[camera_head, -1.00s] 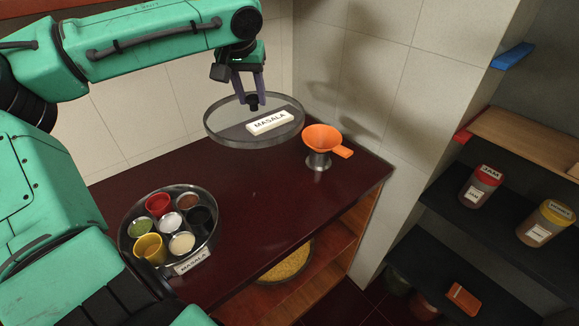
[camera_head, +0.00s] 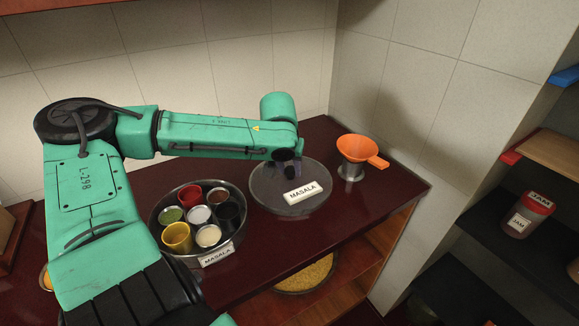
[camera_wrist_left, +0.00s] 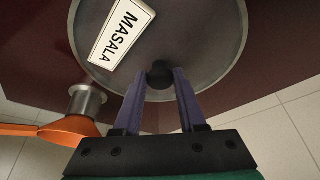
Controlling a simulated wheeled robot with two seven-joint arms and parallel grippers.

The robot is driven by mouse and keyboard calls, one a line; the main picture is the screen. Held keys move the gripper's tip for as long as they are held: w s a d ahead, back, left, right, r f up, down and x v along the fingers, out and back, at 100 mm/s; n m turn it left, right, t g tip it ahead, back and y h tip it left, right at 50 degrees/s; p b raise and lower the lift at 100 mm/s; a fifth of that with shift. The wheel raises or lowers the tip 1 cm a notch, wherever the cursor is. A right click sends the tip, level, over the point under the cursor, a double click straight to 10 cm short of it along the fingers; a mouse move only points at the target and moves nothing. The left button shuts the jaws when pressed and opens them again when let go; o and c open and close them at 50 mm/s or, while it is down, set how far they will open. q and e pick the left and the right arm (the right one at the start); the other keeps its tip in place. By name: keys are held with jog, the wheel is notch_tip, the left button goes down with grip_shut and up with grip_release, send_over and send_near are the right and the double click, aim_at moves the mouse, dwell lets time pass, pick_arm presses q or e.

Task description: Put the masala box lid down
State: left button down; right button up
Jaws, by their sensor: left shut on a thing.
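The masala box lid (camera_head: 268,198) is a round, see-through disc with a metal rim, a dark knob and a white MASALA label. It is low over the dark red counter, right of the masala box; I cannot tell whether it touches the counter. My left gripper (camera_head: 287,167) is at the knob, partly hidden by its arm. In the left wrist view its purple fingers (camera_wrist_left: 160,82) are shut on the knob of the lid (camera_wrist_left: 195,45). The open masala box (camera_head: 237,238) holds several small cups of spices. My right gripper is out of view.
An orange funnel (camera_head: 358,150) sits on a metal cup (camera_head: 350,172) close to the lid's right. The counter (camera_head: 330,225) has free room at its front right. A shelf with a jam jar (camera_head: 527,214) stands at the right.

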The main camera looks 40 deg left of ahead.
pick_arm(q)
jog(key=shift+c, duration=2.4)
grip_release()
jog(key=shift+r, duration=0.3)
jog(key=p+v, duration=0.1)
jog(key=v, duration=1)
jog(key=shift+s+d+r, duration=0.15)
jog(key=shift+s+r, duration=0.15)
